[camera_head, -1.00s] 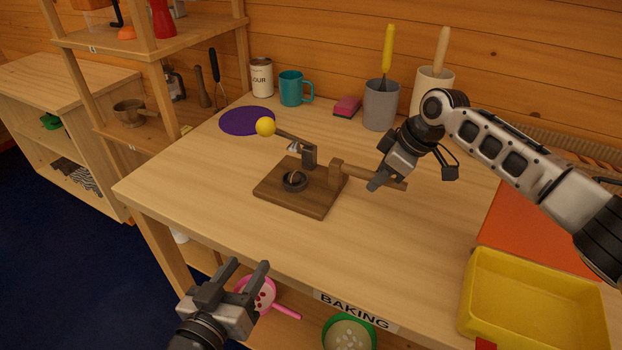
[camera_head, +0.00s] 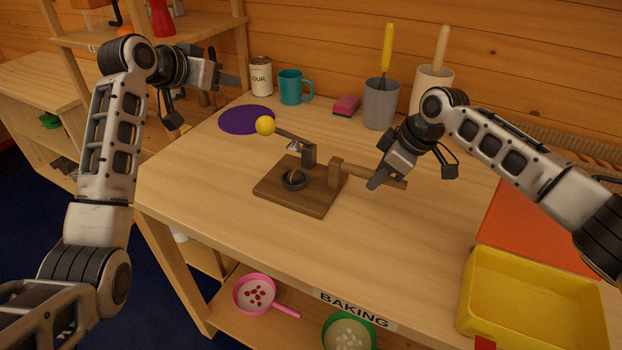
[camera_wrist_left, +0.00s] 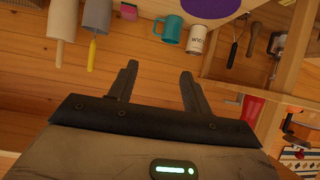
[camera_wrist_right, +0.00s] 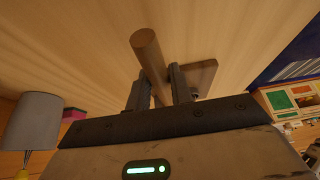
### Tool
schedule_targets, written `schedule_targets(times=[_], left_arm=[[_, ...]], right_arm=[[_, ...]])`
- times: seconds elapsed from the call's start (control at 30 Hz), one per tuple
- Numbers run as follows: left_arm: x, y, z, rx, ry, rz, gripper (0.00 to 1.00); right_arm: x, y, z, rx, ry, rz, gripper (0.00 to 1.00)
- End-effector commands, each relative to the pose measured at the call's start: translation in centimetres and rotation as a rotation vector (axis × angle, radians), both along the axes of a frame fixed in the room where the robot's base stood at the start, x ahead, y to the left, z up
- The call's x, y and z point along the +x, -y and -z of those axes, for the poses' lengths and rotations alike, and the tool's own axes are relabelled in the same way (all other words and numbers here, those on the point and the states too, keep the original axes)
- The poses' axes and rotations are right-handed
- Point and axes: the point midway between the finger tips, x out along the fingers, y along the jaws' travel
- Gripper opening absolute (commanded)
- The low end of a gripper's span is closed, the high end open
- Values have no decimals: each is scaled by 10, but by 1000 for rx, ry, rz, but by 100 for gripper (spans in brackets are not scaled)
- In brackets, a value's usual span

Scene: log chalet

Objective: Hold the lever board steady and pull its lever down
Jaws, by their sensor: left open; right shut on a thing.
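The lever board (camera_head: 300,203) is a dark wooden base lying flat on the table, with a small round cup on it. Its lever (camera_head: 291,136) slants up to the left and ends in a yellow ball (camera_head: 265,125). A wooden handle (camera_head: 362,171) sticks out from the board's right side. My right gripper (camera_head: 380,182) is shut on this handle, which also shows between its fingers in the right wrist view (camera_wrist_right: 148,55). My left gripper (camera_head: 230,82) is open and empty, raised at the table's back left, apart from the yellow ball; its fingers show in the left wrist view (camera_wrist_left: 158,82).
A purple disc (camera_head: 246,120) lies left of the ball. A flour tin (camera_head: 261,77), a teal mug (camera_head: 291,88), a pink sponge (camera_head: 346,106) and a grey pot (camera_head: 380,105) line the back. A yellow tray (camera_head: 535,310) sits front right. The front table area is clear.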

Motion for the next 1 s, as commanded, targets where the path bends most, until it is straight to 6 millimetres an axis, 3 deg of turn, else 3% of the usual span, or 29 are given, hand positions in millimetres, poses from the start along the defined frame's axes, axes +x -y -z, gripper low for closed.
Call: schedule_targets(times=[0.1,0.27,1.0], left_arm=[[1,-5,-19,16,-26,25,49],[4,-5,-23,22,-42,38,49],[74,25,24,22,-41,37,49]], right_arm=[[0,0,0,1,0,0,0],[0,0,0,1,0,0,0],[0,-1,0,2,0,-1,0]])
